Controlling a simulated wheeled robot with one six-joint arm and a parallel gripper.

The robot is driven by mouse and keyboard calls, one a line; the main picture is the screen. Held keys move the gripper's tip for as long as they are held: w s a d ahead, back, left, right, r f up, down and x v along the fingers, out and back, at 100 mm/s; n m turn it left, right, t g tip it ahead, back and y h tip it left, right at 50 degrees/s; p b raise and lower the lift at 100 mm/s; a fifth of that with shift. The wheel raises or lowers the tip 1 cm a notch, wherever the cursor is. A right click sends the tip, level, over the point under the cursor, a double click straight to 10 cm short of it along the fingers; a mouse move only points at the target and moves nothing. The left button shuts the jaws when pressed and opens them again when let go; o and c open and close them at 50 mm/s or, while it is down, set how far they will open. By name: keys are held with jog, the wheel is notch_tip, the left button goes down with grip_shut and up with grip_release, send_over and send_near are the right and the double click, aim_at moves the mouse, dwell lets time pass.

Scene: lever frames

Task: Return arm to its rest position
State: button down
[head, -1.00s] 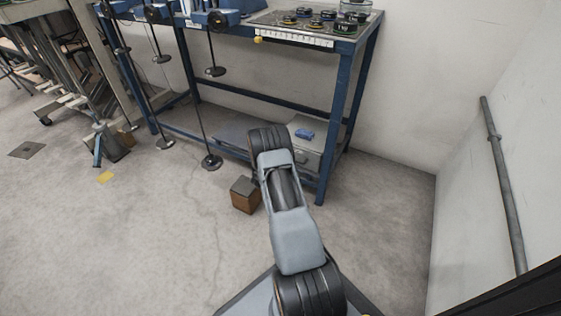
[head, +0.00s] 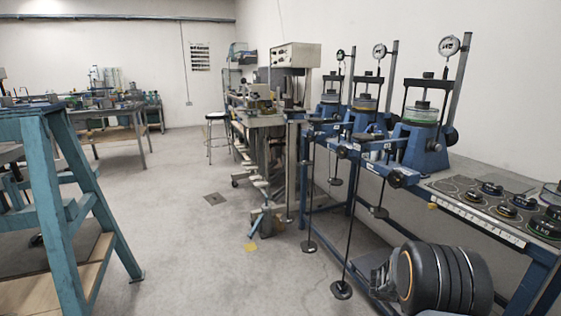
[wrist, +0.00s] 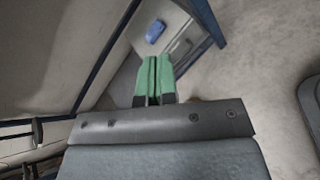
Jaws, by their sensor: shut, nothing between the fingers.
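My gripper (wrist: 152,80) shows in the wrist view with its two green fingers together and nothing between them. Beyond the fingertips are a grey box and a blue object (wrist: 155,32) on top of it. In the head view a black ribbed part of my arm (head: 440,277) shows at the lower right, in front of the blue bench. My gripper itself is out of the head view.
The blue bench (head: 512,238) on the right carries several lever frames (head: 424,140), with hanging rods and weights below. A teal stepladder (head: 70,210) stands at the left. Bare floor (head: 180,240) lies between them. A stool (head: 217,135) stands farther back.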

jog(key=s+a+r+m+t+y+p, duration=0.1)
jog(key=s+a+r+m+y+p, duration=0.3)
jog(key=a+r+p, duration=0.3)
jog(key=s+a+r+m+t+y+p, duration=0.1)
jog(key=s+a+r+m+y+p, duration=0.3)
jog(key=r, duration=1.4)
jog(key=s+a+r+m+t+y+p, duration=0.1)
jog(key=s+a+r+m+y+p, duration=0.3)
jog(key=a, duration=1.2)
jog(key=s+r+p, duration=0.4)
jog(key=r+p, duration=0.3)
jog(key=r, duration=0.1)
jog(key=shift+s+r+m+y, duration=0.15)
jog(key=shift+s+m+y, duration=0.15)
jog(key=shift+s+y, duration=0.1)
